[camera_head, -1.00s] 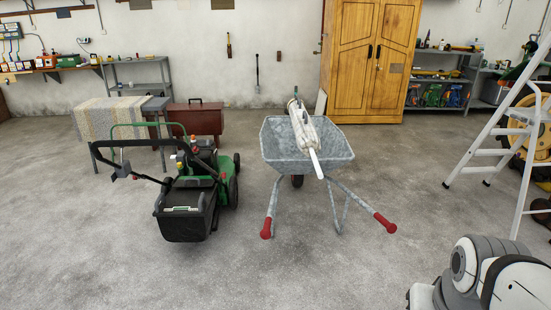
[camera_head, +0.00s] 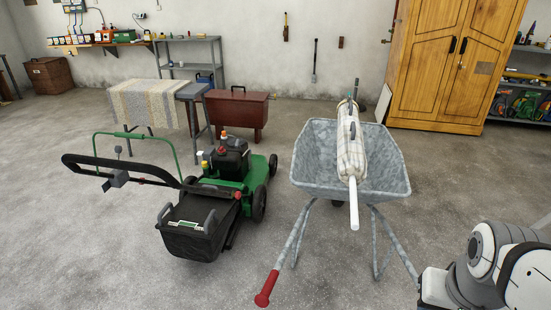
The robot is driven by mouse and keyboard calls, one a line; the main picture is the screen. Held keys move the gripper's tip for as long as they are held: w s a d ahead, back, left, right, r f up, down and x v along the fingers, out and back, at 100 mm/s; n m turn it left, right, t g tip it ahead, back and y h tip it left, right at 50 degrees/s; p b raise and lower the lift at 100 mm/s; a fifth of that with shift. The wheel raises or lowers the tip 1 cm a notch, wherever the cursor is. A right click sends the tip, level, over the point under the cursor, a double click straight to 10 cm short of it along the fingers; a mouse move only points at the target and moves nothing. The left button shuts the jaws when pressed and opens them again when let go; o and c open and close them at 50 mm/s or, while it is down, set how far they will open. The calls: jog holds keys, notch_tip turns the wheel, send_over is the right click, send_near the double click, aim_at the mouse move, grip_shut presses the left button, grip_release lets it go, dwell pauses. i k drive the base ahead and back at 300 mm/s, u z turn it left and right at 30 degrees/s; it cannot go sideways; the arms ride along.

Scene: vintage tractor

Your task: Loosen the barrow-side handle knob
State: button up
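The green lawn mower (camera_head: 256,182) stands on the floor left of centre, with a black grass box (camera_head: 190,228) at its near end. Its black handle (camera_head: 110,166) reaches out to the left. A small red spot, possibly a knob (camera_head: 237,195), shows at the lower end of the handle bar on the side facing the wheelbarrow. It is too small to tell its shape or whether it is tight. The grey metal wheelbarrow (camera_head: 311,165) stands to the right of the mower. My gripper is not in view; only part of my arm shows at the lower right.
A long pale wrapped bundle (camera_head: 350,145) lies in the wheelbarrow, and its red-gripped handle (camera_head: 267,289) points toward me. A cloth-covered table (camera_head: 150,105) and a brown chest (camera_head: 238,112) stand behind the mower. Bare floor (camera_head: 90,250) lies open at the left front.

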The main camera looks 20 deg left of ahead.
aim_at(238, 194)
jog(key=u, duration=0.8)
jog(key=i, duration=1.3)
jog(key=u, duration=0.9)
jog(key=k, duration=0.85)
jog(key=u, duration=0.2)
jog(key=i, duration=0.9)
jog(key=z, duration=0.1)
